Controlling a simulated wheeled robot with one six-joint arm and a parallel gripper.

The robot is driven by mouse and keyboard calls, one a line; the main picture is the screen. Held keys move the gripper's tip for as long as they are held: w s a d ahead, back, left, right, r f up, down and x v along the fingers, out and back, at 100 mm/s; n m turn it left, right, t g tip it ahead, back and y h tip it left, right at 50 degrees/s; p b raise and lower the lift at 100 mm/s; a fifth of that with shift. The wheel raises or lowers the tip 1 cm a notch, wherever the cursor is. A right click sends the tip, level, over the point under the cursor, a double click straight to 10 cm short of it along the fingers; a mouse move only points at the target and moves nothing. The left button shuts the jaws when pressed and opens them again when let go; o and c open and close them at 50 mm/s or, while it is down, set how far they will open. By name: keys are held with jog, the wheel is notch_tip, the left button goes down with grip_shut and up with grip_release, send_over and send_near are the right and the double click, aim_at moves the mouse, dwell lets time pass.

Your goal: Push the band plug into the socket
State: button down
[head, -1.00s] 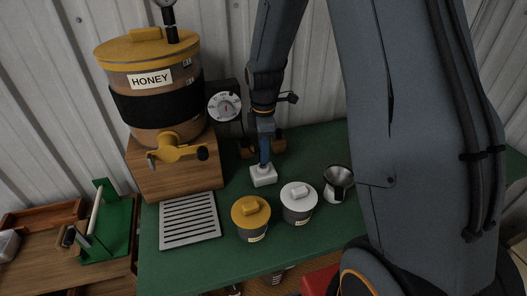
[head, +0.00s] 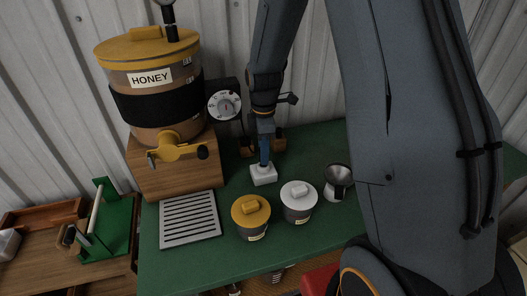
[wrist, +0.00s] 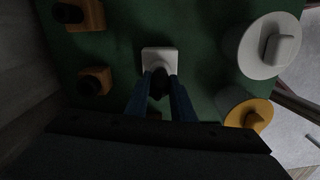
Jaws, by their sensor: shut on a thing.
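My gripper (head: 264,160) points down at a white square block (head: 264,175) on the green tabletop, which looks like the socket. In the wrist view, my gripper (wrist: 160,80) is shut on a small black piece, seemingly the band plug (wrist: 159,88), between its blue fingers. The plug is over the white block (wrist: 159,55) and appears close to its face. I cannot tell whether it touches or is inside, as the fingers hide the contact. A black band (head: 155,103) wraps the honey tank at the left.
The honey tank (head: 150,76) stands on a wooden stand behind a slatted drip tray (head: 190,219). A yellow-lidded jar (head: 251,219), a white-lidded jar (head: 298,203) and a metal cup (head: 338,182) stand in front and to the right. Wooden blocks with black knobs (wrist: 94,81) are nearby.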

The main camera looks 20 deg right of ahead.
jog(key=shift+f+b, duration=0.35)
jog(key=shift+f, duration=0.45)
jog(key=c, duration=1.4)
grip_release()
jog(key=shift+c, duration=0.2)
jog(key=shift+r, duration=0.1)
jog(key=shift+r+p, duration=2.35)
jog(key=shift+r, duration=0.6)
notch_tip(320, 180, up, 8)
jog(key=f+b, duration=0.1)
jog(key=b, duration=0.1)
jog(key=s+f+m+t+b, duration=0.1)
jog(key=s+f+m+b, duration=0.2)
jog(key=s+m, duration=1.3)
jog(key=shift+s+f, duration=0.35)
jog(key=shift+s, duration=0.3)
